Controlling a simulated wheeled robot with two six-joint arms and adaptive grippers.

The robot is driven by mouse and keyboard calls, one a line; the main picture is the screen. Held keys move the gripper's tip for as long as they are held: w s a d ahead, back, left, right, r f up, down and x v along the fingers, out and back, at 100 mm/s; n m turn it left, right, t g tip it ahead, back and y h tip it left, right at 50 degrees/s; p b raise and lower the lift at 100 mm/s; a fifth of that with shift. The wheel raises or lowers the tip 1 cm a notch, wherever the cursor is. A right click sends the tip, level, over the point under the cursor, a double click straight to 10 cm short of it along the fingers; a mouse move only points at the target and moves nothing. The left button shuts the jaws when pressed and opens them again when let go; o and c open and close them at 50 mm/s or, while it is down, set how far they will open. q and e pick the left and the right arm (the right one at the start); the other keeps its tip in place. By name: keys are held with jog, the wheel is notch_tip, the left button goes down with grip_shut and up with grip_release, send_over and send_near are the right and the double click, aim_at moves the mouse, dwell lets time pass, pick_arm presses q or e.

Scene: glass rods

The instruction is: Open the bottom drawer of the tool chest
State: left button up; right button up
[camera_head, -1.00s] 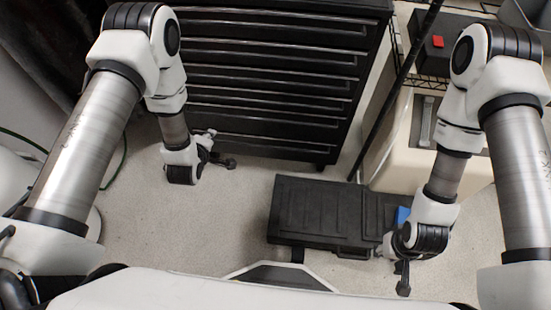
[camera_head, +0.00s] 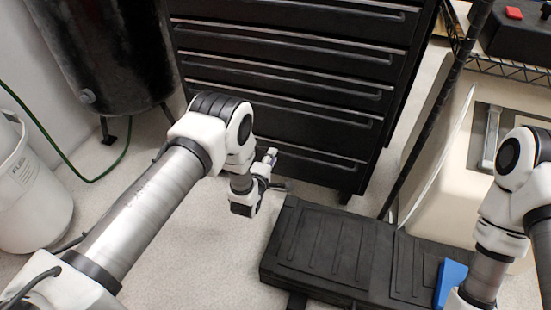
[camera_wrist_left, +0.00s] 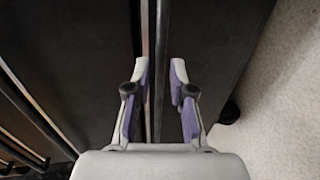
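The black tool chest (camera_head: 290,85) stands at the back with its drawer fronts facing me. Its bottom drawer (camera_head: 325,172) has a long pale handle strip along the top edge and looks shut. My left gripper (camera_head: 276,170) is low in front of the left part of this drawer. In the left wrist view, the gripper (camera_wrist_left: 159,70) is open, with its purple-padded fingers on either side of a thin metal handle strip (camera_wrist_left: 149,30). A gap shows between the strip and the fingers. My right gripper is out of view below the right arm.
A black ribbed case (camera_head: 335,240) lies on the floor in front of the chest, right of my left gripper. A blue object (camera_head: 450,282) is at its right end. A black tank (camera_head: 105,50) and white bin (camera_head: 30,185) stand left. Floor between them is clear.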

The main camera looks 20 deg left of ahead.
pick_arm(q)
jog(key=w, duration=0.2)
jog(key=w+f+b, duration=0.1)
jog(key=w, duration=0.1)
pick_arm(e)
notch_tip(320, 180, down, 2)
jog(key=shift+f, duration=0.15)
pick_arm(q)
jog(key=shift+c, duration=0.3)
grip_shut()
